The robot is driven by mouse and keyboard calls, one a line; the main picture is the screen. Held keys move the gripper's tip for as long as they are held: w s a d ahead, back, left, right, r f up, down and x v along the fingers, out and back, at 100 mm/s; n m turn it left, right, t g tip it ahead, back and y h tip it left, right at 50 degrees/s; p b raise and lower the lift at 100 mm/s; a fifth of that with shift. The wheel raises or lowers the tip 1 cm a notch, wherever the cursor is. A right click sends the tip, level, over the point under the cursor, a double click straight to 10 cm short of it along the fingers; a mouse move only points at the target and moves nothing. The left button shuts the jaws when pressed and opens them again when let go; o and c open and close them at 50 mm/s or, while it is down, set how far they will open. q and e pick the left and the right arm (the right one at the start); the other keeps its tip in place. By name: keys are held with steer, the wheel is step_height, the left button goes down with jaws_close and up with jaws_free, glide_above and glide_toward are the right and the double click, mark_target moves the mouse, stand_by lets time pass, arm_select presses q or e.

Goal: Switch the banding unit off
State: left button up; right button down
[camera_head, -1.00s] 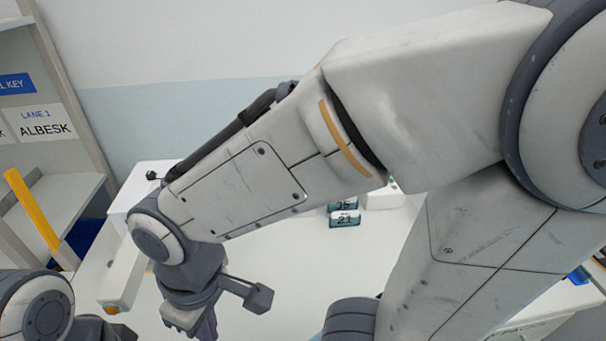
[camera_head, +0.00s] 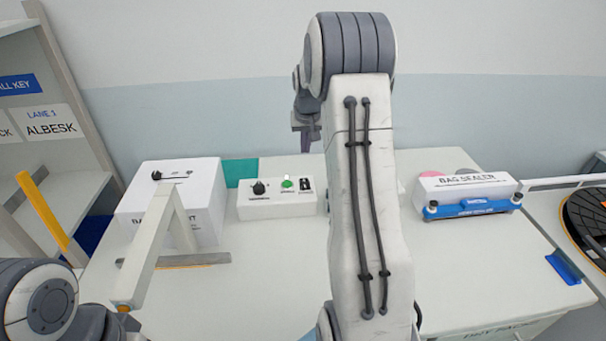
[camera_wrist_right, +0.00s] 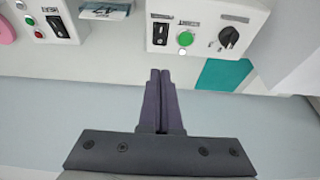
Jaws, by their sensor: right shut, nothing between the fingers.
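A white box (camera_head: 172,205) with a partly hidden label starting "BA" stands at the left in the head view, with a small black lever on its top. Beside it, a low white control box (camera_head: 277,206) carries a black knob (camera_head: 259,187), a green button (camera_head: 287,183) and a black rocker switch (camera_head: 306,182). In the right wrist view, the switch (camera_wrist_right: 161,33), green button (camera_wrist_right: 185,39) and knob (camera_wrist_right: 229,37) show near the fingertips. My right gripper (camera_wrist_right: 160,72) is shut and empty, apart from the switch. My left gripper is out of view.
A pale lever arm (camera_head: 150,245) stands before the left box. A teal mat (camera_head: 240,171) lies behind the control box. A bag sealer (camera_head: 468,190) stands at the right. A shelf (camera_head: 62,190) is at the far left. My right arm covers the middle.

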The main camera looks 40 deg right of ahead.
mark_target(303, 180)
steer(key=p+x, duration=0.1)
steer(key=x, duration=0.3)
steer(key=p+x, duration=0.1)
steer(key=x, duration=0.4)
steer(key=p+x, duration=0.1)
steer(key=x, duration=0.3)
steer(key=shift+s+a+f, duration=0.3)
steer(key=shift+f, duration=0.3)
steer(key=shift+w+d+f+b, duration=0.1)
steer(key=shift+d+f+b, duration=0.05)
steer(key=shift+f+b, duration=0.3)
steer(key=shift+a+r+p, duration=0.2)
steer(key=shift+p, duration=0.1)
